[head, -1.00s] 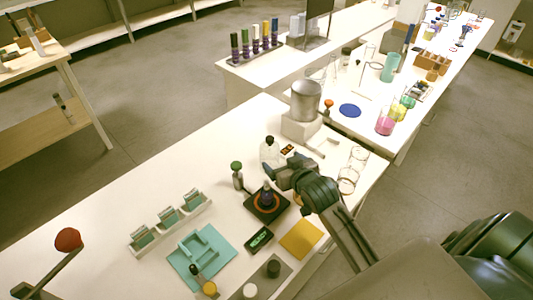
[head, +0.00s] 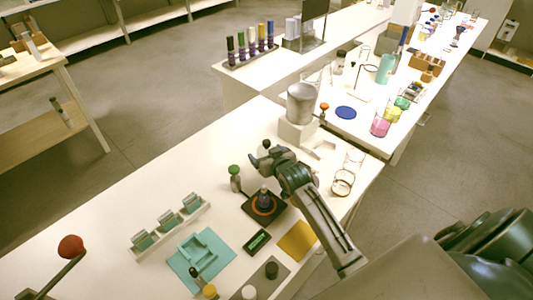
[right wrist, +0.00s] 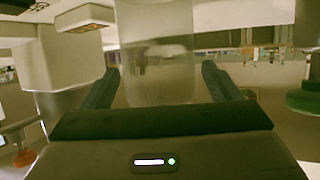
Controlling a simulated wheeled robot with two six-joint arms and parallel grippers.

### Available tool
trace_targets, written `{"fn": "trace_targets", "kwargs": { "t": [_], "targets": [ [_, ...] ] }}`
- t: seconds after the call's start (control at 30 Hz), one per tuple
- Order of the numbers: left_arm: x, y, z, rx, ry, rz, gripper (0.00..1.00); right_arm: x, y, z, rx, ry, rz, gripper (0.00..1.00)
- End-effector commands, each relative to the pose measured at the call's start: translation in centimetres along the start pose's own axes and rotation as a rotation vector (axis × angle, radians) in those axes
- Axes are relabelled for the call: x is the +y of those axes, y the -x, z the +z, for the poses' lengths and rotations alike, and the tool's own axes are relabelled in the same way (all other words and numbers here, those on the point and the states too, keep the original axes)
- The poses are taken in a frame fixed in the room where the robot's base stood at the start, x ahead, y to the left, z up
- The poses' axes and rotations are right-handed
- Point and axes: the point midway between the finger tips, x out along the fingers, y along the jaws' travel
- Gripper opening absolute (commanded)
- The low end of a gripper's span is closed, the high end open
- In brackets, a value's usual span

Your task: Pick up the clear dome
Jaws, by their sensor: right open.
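The clear dome stands on the white table, and in the head view only its dark knob (head: 267,144) shows clearly past my right gripper. In the right wrist view a clear, rounded glass body (right wrist: 157,55), which appears to be the dome, fills the space between the fingers. My right gripper (head: 258,161) is open at the dome, with one finger (right wrist: 101,91) on either side of the glass. I cannot tell whether the fingers touch it. My left gripper is not in view.
A hot plate with a dark bottle (head: 264,203) and a green-topped bottle (head: 235,178) stand close in front of the gripper. A grey metal pot (head: 301,103) on a white block stands behind. Glass beakers (head: 343,182) are to the right.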

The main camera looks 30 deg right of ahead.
Motion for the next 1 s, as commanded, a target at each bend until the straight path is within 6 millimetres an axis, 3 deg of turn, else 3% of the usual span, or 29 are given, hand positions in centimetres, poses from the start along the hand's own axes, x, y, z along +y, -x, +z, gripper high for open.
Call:
{"fn": "trace_targets", "kwargs": {
  "t": [0.17,0.43,0.77,1.0],
  "targets": [
    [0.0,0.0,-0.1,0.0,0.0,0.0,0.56,0.0,0.0,0.0,0.001,0.0,0.0,0.83],
    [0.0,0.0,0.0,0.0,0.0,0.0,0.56,0.0,0.0,0.0,0.001,0.0,0.0,0.34],
    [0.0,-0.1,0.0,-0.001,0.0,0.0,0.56,0.0,0.2,-0.6,0.004,0.0,0.0,0.33],
    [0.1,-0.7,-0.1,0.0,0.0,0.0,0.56,0.0,1.8,-4.7,0.008,0.001,0.0,0.33]
  ]
}}
